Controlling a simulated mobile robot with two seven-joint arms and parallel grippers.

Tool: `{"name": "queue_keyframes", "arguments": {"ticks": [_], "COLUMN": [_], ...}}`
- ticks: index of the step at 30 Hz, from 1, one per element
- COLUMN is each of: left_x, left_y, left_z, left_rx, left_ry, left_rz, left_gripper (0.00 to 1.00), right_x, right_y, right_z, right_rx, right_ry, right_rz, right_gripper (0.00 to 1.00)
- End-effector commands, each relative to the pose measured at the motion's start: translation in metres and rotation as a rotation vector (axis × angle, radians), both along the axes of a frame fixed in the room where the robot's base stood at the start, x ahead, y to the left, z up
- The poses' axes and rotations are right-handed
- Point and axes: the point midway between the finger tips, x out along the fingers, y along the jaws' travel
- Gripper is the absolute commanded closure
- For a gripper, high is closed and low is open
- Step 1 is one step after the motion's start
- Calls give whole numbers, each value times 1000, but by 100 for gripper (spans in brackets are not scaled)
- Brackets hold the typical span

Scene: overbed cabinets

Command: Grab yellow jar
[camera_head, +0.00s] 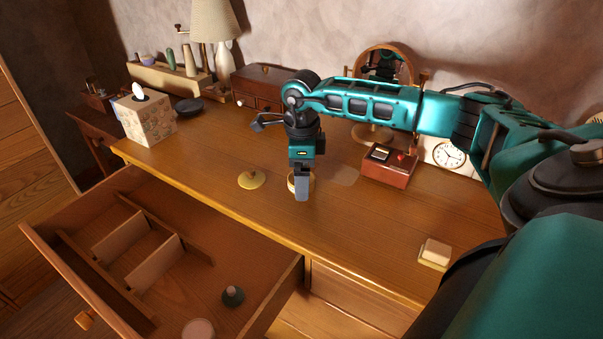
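A small yellow jar (291,184) stands on the wooden desk top, near the middle. My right gripper (302,188) points down in front of it and hides its middle, so only its edges show on either side. The fingers overlap in this view, so I cannot tell whether they are open, shut, or touching the jar. A yellow round lid (251,180) with a knob lies on the desk to the left of the jar. My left gripper is not in view.
An open drawer (185,255) with dividers juts out below the desk's front edge and holds a dark knobbed item (232,296). A red-brown box (389,166), mirror (385,64), clock (449,154) and cream block (434,252) stand right. A tissue box (147,121) and lamp (217,40) are left.

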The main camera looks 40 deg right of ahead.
Motion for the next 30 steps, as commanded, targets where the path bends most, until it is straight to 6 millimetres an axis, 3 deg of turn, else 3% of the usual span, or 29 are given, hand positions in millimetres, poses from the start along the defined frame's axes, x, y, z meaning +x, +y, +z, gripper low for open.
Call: {"name": "queue_keyframes", "arguments": {"ticks": [10, 30], "left_x": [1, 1], "left_y": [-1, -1], "left_z": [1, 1], "left_rx": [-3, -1], "left_ry": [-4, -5], "left_rz": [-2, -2], "left_gripper": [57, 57], "right_x": [0, 0], "right_y": [0, 0], "right_z": [-7, -7], "right_rx": [-1, 0], "right_ry": [-1, -1], "right_rz": [0, 0], "right_gripper": [7, 72]}}
